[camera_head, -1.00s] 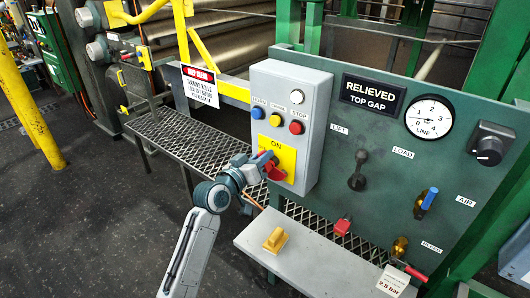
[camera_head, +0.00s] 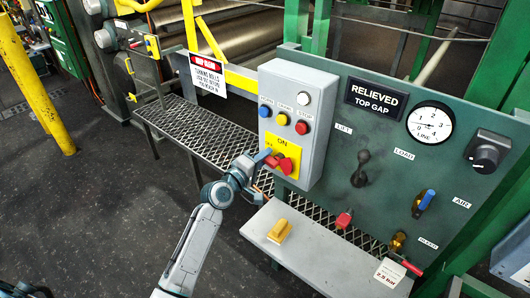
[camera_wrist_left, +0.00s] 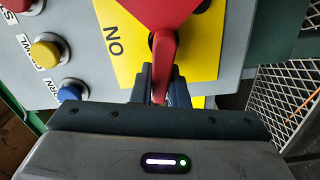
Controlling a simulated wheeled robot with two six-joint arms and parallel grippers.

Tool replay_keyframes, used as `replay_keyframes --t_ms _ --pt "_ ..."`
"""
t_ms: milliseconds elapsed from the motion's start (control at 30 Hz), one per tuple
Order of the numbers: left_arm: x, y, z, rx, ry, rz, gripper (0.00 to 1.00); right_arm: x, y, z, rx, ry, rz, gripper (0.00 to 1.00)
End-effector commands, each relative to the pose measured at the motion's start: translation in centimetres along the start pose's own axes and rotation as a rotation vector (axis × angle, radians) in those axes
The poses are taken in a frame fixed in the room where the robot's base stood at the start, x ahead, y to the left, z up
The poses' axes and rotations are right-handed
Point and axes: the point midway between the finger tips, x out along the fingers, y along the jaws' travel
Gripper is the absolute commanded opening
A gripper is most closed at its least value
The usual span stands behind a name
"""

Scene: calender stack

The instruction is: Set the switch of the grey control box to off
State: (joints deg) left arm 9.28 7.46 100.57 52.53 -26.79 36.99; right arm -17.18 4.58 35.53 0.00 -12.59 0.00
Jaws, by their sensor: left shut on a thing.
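The grey control box (camera_head: 308,110) is fixed at the left end of the green panel. On its lower face is a yellow plate (camera_head: 285,147) marked ON at the top, with a red rotary switch (camera_head: 285,166). My left gripper (camera_head: 267,158) reaches the switch from the left and is shut on its red handle. In the left wrist view the red handle (camera_wrist_left: 163,55) runs down between the fingers (camera_wrist_left: 160,85), at about right angles to the direction of the ON mark. The fingers hide the handle's tip and part of the plate.
Blue, yellow and red buttons (camera_head: 282,119) and a white lamp sit above the switch. A grey shelf (camera_head: 325,262) with a yellow block (camera_head: 279,231) lies below. A mesh walkway (camera_head: 215,135) is behind the arm. A warning sign (camera_head: 208,75) hangs left of the box.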

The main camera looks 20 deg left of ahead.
Motion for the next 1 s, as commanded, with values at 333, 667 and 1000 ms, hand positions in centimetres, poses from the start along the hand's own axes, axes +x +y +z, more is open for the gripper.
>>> replay_keyframes --t_ms 333,667,1000 --pt "-0.04 -0.71 0.11 -0.173 -0.001 -0.004 0.00 -0.85 0.02 -0.07 0.000 0.000 0.000 0.00" --pt "-0.04 -0.93 0.17 -0.218 -0.002 -0.003 0.00 -0.97 0.03 -0.07 0.000 -0.001 0.000 0.00" --pt "-0.04 -0.97 0.19 -0.219 -0.002 -0.004 0.20 -0.95 0.03 -0.06 0.000 -0.001 0.000 0.00"
